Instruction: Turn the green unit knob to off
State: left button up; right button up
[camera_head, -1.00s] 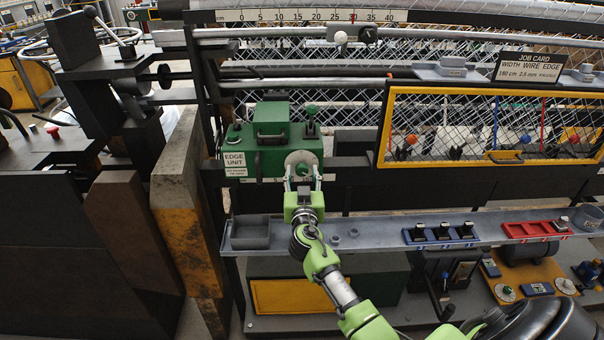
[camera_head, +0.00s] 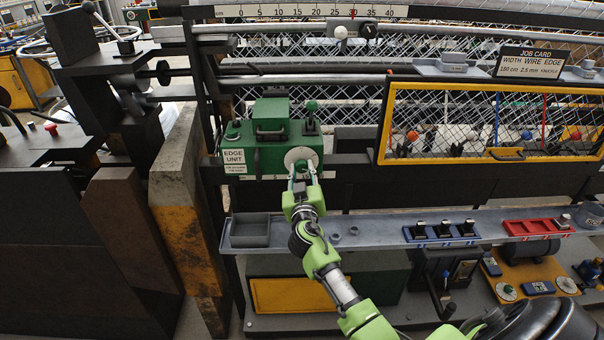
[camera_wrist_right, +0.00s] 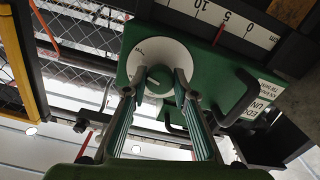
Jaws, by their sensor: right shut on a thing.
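The green edge unit (camera_head: 270,155) is a green box with an "EDGE UNIT" label at the centre left of the head view. A pale round dial (camera_head: 300,152) is on its front right. In the right wrist view the dial (camera_wrist_right: 147,52) carries a green knob (camera_wrist_right: 160,78) at its middle. My right gripper (camera_head: 303,174) reaches up to the dial from below. Its two fingers (camera_wrist_right: 161,86) are shut on the knob from both sides. The fingers hide part of the dial's marks, and I cannot read the knob's setting. My left gripper is not in view.
A grey shelf (camera_head: 375,234) with a blue tray (camera_head: 440,233) and a red tray (camera_head: 537,228) runs below the unit. A yellow-framed mesh window (camera_head: 381,130) stands to the right. In the right wrist view a dark handle (camera_wrist_right: 235,98) stands out from the unit beside the fingers.

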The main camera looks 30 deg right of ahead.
jog(key=n+b, duration=0.1)
jog(key=n, duration=0.3)
jog(key=shift+n, duration=0.3)
jog(key=n, duration=0.5)
jog(key=shift+d, duration=0.1)
jog(key=n+p, duration=0.1)
jog(key=n, duration=0.4)
jog(key=shift+r+n, duration=0.1)
jog(key=shift+n, duration=0.3)
jog(key=n+p, duration=0.2)
jog(key=n, duration=0.3)
jog(key=shift+n, duration=0.3)
jog(key=o, duration=1.1)
jog(key=shift+s, duration=0.1)
